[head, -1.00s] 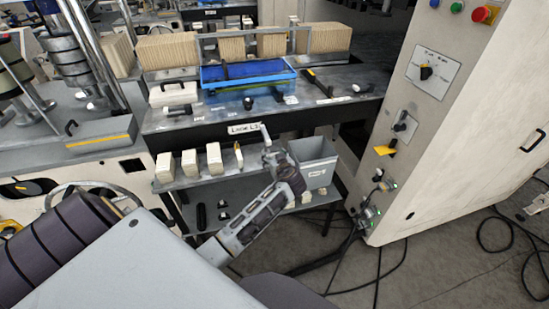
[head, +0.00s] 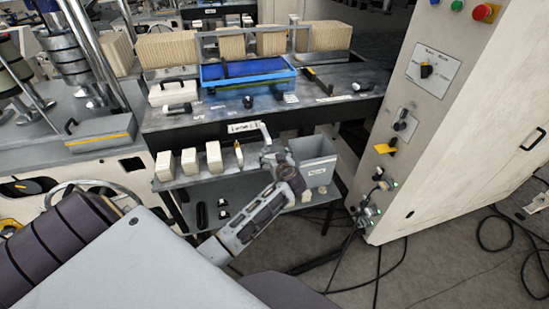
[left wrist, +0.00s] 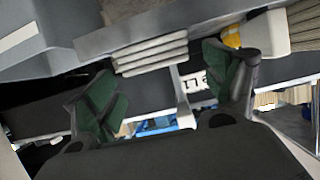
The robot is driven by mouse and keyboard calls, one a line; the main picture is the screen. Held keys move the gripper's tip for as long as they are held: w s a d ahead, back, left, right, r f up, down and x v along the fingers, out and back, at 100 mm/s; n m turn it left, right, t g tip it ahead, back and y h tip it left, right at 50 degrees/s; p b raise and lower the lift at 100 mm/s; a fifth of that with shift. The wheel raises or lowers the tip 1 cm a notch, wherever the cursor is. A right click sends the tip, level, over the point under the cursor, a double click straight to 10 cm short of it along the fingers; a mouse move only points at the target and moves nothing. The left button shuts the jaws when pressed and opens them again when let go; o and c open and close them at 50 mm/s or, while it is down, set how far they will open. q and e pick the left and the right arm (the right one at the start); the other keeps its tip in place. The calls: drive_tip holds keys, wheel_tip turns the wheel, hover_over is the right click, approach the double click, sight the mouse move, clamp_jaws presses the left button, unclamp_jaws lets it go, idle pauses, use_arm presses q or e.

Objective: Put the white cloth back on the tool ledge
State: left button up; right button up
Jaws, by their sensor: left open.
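My left gripper (head: 268,147) is at the grey lower shelf (head: 180,181), just left of a grey bin. In the left wrist view its two green-padded fingers (left wrist: 165,88) are spread and empty. A folded white layered bundle, which looks like the white cloth (left wrist: 150,52), lies on the shelf surface beyond the gap between the fingers, apart from the pads as far as I can see. That view is roughly upside down. In the head view the cloth is hidden or too small to tell behind the gripper. My right gripper is not in view.
Several pale blocks (head: 189,161) stand on the shelf, with a yellow-topped item (head: 239,154) close left of my gripper. The grey bin (head: 316,166) is close on the right. The table above holds a blue tray (head: 247,83). A cabinet (head: 455,120) stands at right.

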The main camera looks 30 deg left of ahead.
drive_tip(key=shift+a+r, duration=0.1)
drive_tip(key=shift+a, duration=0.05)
use_arm(q)
drive_tip(key=shift+r, duration=0.15)
drive_tip(key=b+v, duration=0.1)
drive_tip(key=v, duration=1.1)
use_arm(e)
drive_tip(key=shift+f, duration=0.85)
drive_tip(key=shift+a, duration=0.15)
